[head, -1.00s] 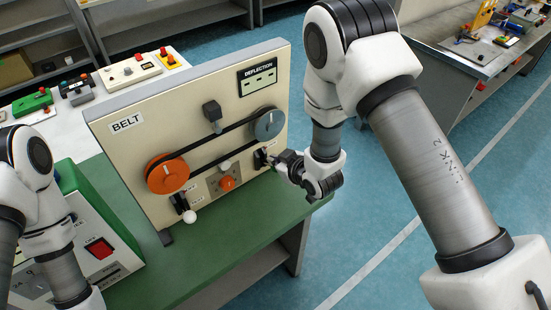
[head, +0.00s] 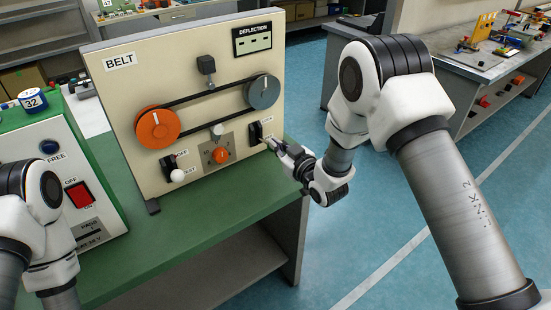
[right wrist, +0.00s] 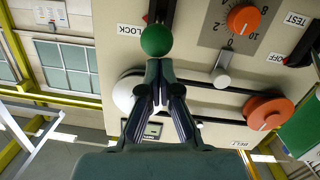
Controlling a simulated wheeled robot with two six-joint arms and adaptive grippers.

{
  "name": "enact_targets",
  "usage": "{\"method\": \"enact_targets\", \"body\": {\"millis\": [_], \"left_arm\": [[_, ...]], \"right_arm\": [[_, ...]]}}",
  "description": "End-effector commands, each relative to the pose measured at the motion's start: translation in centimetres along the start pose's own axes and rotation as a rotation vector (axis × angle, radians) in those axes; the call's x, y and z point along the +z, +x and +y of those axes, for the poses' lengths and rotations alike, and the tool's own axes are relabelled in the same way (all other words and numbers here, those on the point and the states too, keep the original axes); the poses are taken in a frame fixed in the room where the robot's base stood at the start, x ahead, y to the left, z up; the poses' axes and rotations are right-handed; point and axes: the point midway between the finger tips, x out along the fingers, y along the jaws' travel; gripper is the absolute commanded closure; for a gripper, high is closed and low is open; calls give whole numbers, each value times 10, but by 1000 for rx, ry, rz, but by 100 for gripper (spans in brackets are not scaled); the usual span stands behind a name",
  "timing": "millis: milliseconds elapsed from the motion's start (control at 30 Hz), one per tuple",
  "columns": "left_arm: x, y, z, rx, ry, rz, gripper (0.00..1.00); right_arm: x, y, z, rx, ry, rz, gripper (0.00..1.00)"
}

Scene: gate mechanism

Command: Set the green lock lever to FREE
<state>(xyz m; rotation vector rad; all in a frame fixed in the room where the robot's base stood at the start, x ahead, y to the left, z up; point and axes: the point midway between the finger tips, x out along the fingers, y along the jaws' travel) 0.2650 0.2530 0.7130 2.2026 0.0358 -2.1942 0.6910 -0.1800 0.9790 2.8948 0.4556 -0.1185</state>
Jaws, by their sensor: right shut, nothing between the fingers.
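The lock lever shows its round green knob (right wrist: 156,40) in the right wrist view, beside the LOCK label (right wrist: 130,30). Its dark slot plate (head: 254,132) is at the right of the beige BELT panel (head: 120,92) in the head view, where my gripper hides the knob. My right gripper (head: 274,144) is shut and empty, reaching in from the right at the lever. In the right wrist view its closed fingertips (right wrist: 157,68) sit right by the knob; I cannot tell whether they touch it. My left arm shows at the left, but its gripper is out of view.
An orange pulley (head: 158,129) and a grey pulley (head: 263,91) carry a black belt. A white-knobbed TEST lever (head: 177,175) and an orange dial (head: 220,155) are left of the lock lever. A green-and-white box (head: 82,160) stands left. Floor right of the green table (head: 215,225) is clear.

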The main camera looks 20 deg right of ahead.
Motion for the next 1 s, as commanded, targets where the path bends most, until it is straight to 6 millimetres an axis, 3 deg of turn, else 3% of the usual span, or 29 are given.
{"method": "enact_targets", "body": {"millis": [33,300,600,1000], "left_arm": [[0,28,0,0,0,1,60],[-1,81,-1,0,0,1,60],[-1,105,-1,0,0,1,60],[-1,115,-1,0,0,1,60]], "right_arm": [[25,2,-4,7,4,39,100],[46,2,-9,42,11,224,100],[66,6,-13,41,12,220,100],[77,11,-15,41,12,216,100]]}}
